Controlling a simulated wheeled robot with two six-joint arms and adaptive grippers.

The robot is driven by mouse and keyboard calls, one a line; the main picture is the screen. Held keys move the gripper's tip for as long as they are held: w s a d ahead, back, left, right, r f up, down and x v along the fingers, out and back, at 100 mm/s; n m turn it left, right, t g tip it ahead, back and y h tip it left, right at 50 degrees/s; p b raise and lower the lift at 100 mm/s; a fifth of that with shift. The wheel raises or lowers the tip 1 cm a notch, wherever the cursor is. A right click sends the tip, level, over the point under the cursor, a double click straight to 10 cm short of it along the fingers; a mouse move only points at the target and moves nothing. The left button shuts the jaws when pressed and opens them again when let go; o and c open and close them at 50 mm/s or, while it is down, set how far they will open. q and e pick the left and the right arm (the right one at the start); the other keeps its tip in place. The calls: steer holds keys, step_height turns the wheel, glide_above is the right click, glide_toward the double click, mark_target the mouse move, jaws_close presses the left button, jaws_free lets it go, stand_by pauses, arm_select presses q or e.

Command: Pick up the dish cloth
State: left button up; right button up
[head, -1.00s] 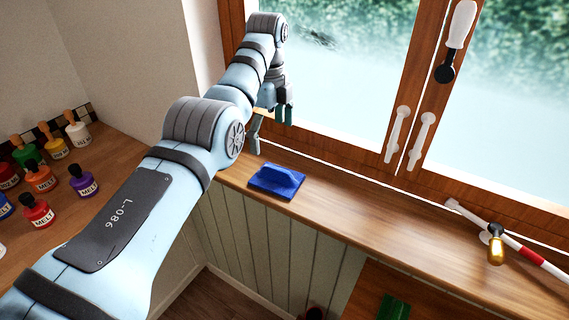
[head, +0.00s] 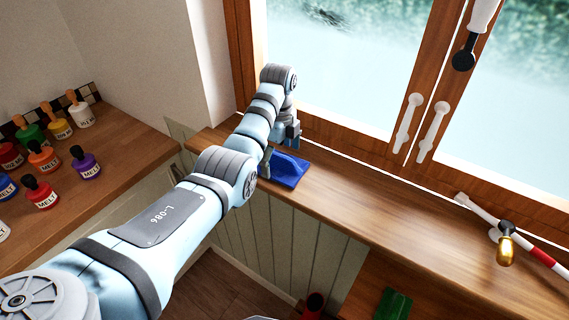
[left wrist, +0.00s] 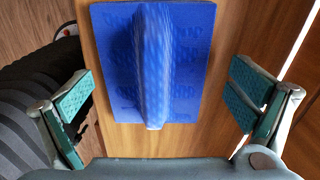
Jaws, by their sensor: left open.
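The blue dish cloth (head: 289,170) lies on the wooden window sill, with a raised fold along its middle. It also shows in the left wrist view (left wrist: 190,60), flat on the wood with the ridge pointing toward my gripper. My left gripper (head: 282,148) is at the cloth and partly hides it in the head view. In the left wrist view its two green-padded fingers (left wrist: 160,103) are spread wide, one on each side of the cloth, with nothing between them held. My right gripper is not in view.
The sill (head: 350,205) runs below the window (head: 345,70). Several bottles with coloured bodies stand on the left counter (head: 120,150). A green object (head: 393,304) sits lower right.

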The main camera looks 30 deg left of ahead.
arm_select(q)
steer(key=shift+s+r, duration=0.1)
steer(key=shift+s, duration=0.15)
steer(key=shift+c, duration=0.4)
steer(key=shift+s+r, duration=0.1)
steer(key=shift+s, duration=0.05)
steer(key=c, duration=1.3)
steer(key=shift+s+d+r, duration=0.1)
steer(key=shift+s, duration=0.1)
steer(key=c, duration=0.6)
steer(key=shift+c, duration=1)
